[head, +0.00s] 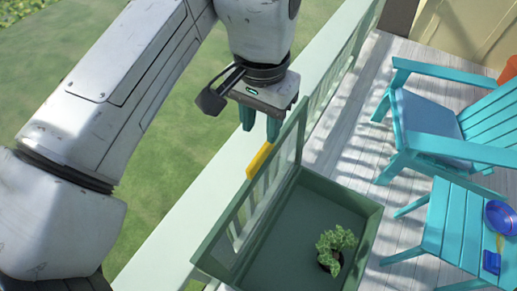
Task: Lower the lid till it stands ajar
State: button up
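A dark green box (345,190) stands beside the pale green railing, with a small leafy plant (337,243) inside. Its lid (228,218), a green frame around a clear pane, stands raised steeply along the box's left side. A yellow handle (260,160) sits on the lid's outer edge. My gripper (260,136) is above the handle, near the lid's upper corner. Its two teal fingers are apart with nothing seen between them. Whether a finger touches the lid frame is hard to tell.
The pale green railing (172,240) runs diagonally beside the box, with grass beyond. A turquoise chair (415,125) and a turquoise table (455,215) holding a blue bowl (501,216) stand to the right on the plank deck (345,145). Deck shows between box and chair.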

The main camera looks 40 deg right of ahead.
aim_at(261, 152)
notch_tip(261, 152, down, 8)
jog(key=b, duration=0.6)
jog(key=shift+f+b, duration=0.15)
jog(key=shift+b, duration=0.2)
grip_shut()
